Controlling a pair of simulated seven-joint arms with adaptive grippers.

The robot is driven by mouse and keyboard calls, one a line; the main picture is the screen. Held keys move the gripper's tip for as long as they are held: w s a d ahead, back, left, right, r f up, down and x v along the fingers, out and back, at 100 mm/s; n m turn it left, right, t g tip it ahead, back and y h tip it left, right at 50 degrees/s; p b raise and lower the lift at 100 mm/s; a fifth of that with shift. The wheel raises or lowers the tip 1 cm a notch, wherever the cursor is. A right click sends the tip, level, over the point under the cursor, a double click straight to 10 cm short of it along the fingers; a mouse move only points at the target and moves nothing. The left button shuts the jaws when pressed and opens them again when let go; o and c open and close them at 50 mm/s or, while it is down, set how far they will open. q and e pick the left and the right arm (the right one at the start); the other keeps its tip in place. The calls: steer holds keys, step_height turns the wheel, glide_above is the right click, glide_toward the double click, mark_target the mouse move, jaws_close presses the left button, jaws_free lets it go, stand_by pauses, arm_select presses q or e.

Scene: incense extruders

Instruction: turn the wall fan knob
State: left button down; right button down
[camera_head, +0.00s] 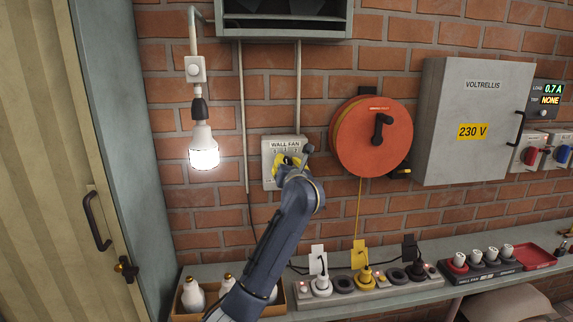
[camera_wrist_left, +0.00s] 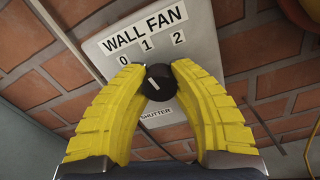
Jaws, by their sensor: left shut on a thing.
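The wall fan switch plate (camera_head: 268,176) is a pale panel on the brick wall, labelled WALL FAN. In the left wrist view, the plate (camera_wrist_left: 192,52) shows positions 0, 1 and 2 above the knob and the word SHUTTER below. The black knob (camera_wrist_left: 154,85) has a white pointer line, slightly tilted, its upper end leaning left. My left gripper (camera_wrist_left: 155,80) has its yellow fingers closed on the two sides of the knob. In the head view, my left gripper (camera_head: 290,162) covers the knob. My right gripper is not in view.
A red cable reel (camera_head: 372,137) hangs right of the plate. A lit bulb (camera_head: 203,150) hangs to its left. Below, a shelf (camera_head: 452,291) bears a power strip (camera_head: 380,295) with several plugs. A grey cabinet (camera_head: 470,95) is on the right wall.

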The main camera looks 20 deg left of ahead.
arm_select(q)
steer(key=shift+r, duration=0.5)
steer(key=c, duration=1.5)
jaws_free()
steer(key=o, duration=0.5)
steer(key=shift+f, duration=0.3)
steer(key=shift+o, duration=0.2)
steer(key=shift+s, duration=0.1)
steer(key=v, duration=1.2)
